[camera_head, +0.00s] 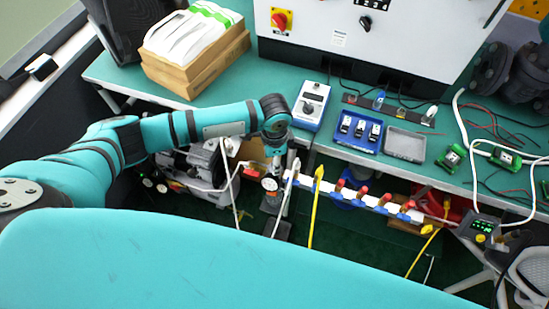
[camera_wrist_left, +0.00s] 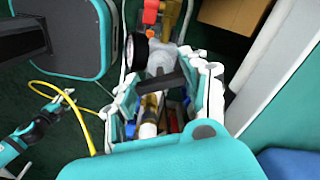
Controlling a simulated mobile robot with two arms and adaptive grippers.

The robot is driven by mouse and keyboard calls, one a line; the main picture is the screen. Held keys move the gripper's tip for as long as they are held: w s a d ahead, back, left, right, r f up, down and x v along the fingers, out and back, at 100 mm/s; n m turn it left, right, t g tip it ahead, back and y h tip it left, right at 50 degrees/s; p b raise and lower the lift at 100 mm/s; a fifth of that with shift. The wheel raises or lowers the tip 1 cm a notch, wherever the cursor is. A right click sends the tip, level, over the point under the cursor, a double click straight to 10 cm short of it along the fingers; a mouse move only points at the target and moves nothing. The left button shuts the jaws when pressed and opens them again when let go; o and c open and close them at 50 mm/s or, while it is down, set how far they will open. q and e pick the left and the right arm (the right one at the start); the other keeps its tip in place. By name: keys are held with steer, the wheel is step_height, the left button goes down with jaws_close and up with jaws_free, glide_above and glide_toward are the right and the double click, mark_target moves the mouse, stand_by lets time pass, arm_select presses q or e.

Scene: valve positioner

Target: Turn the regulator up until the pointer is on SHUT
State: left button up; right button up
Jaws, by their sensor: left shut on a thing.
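The regulator (camera_head: 271,198) stands upright below the front edge of the workbench, with a small round gauge (camera_head: 268,184) on its side. In the left wrist view the regulator's grey bell-shaped top (camera_wrist_left: 161,57) shows beside the dark-rimmed gauge (camera_wrist_left: 138,52), with brass and red fittings behind it. My left gripper (camera_head: 276,160) reaches down over the regulator's top and is shut on it; it also shows in the left wrist view (camera_wrist_left: 160,82). The gauge's pointer and any SHUT mark are too small to read.
The green workbench (camera_head: 310,152) holds a blue-grey meter (camera_head: 311,106), a blue tray (camera_head: 338,135) and an empty grey tray (camera_head: 404,144). A white rack (camera_head: 330,187) with red-tipped parts runs right of the regulator. White and yellow cables hang close by.

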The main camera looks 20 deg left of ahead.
arm_select(q)
steer(key=shift+r+m+p, duration=0.15)
steer(key=shift+m+p, duration=0.75)
steer(key=shift+p, duration=0.05)
steer(key=m+p, duration=0.1)
steer(key=m, duration=0.1)
steer(key=shift+m+p, duration=0.3)
steer(key=m+p, duration=0.1)
steer(key=m, duration=0.2)
steer(key=shift+w+m+p, duration=0.1)
steer(key=shift+m+p, duration=0.4)
steer(key=shift+m, duration=1.3)
steer(key=o, duration=1.2)
